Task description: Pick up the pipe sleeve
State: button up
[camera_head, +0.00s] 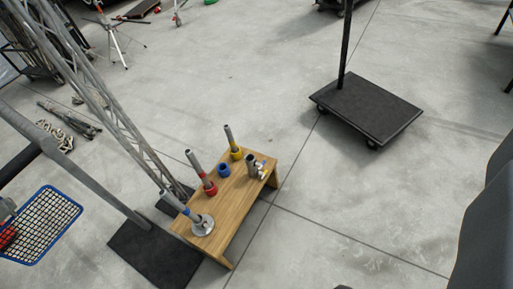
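A short dark grey open tube (252,165), which looks like the pipe sleeve, stands upright near the far right end of a low wooden bench (232,212). Small white and yellow pieces lie right beside it. A large dark grey part, likely of my gripper or arm, fills the lower right edge, well apart from the bench. No fingertips can be made out, and I cannot see whether the gripper is open or holds anything.
Also on the bench are a blue ring (224,170), pipes in a yellow collar (237,153) and a red collar (210,188), and a round metal flange (202,226). A black wheeled platform (366,108) stands behind right. A lattice truss (110,105) rises left. Floor right of the bench is clear.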

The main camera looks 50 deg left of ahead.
aim_at(250, 159)
jog(key=u, duration=0.65)
jog(key=i, duration=1.3)
jog(key=u, duration=0.8)
jog(key=k, duration=0.7)
jog(key=u, duration=0.2)
jog(key=i, duration=0.75)
jog(key=z, duration=0.1)
